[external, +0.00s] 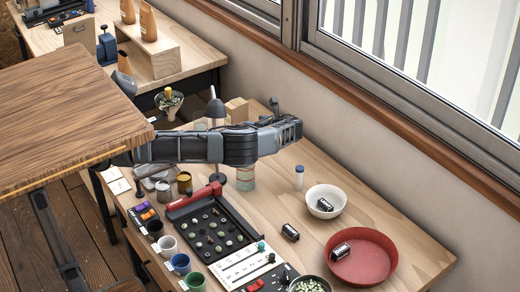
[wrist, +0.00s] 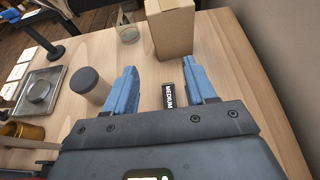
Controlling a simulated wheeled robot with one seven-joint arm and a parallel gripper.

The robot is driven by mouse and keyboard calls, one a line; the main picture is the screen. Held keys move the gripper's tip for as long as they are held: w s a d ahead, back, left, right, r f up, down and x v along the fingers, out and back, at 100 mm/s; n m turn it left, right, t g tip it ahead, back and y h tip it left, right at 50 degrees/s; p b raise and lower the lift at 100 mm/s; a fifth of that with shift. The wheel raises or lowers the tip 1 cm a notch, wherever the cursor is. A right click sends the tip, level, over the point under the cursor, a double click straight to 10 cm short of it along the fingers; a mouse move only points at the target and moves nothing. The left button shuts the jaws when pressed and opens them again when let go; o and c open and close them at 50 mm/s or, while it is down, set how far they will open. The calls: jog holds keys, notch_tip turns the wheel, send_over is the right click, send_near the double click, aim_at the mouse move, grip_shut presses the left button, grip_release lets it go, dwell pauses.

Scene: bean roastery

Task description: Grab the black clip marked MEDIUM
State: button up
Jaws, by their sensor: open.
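The black clip marked MEDIUM (wrist: 170,97) shows in the wrist view, with its white label readable. It appears between the two fingers of my gripper (wrist: 160,85), nearer the right finger, and its near end is hidden by the gripper body. My blue fingers are spread apart and not closed on it. I cannot tell whether the right finger touches it. In the external view my arm hides this clip and the fingers. Other black clips, their labels too small to read, are in the white bowl (external: 314,213), on the table (external: 290,232) and in the red dish (external: 384,268).
A cardboard box (wrist: 174,36) stands just beyond the fingers. A glass jar (wrist: 128,32) and a metal tray (wrist: 36,108) are farther off. Bare tabletop lies right of the box.

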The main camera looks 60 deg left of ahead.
notch_tip(320, 180, down, 8)
jog(key=shift+r+b, duration=0.2)
jog(key=shift+b, duration=0.2)
notch_tip(320, 180, down, 3)
jog(key=shift+r, duration=0.1)
jog(key=shift+x, duration=1.4)
jog(key=shift+r, duration=0.1)
jog(key=c, duration=1)
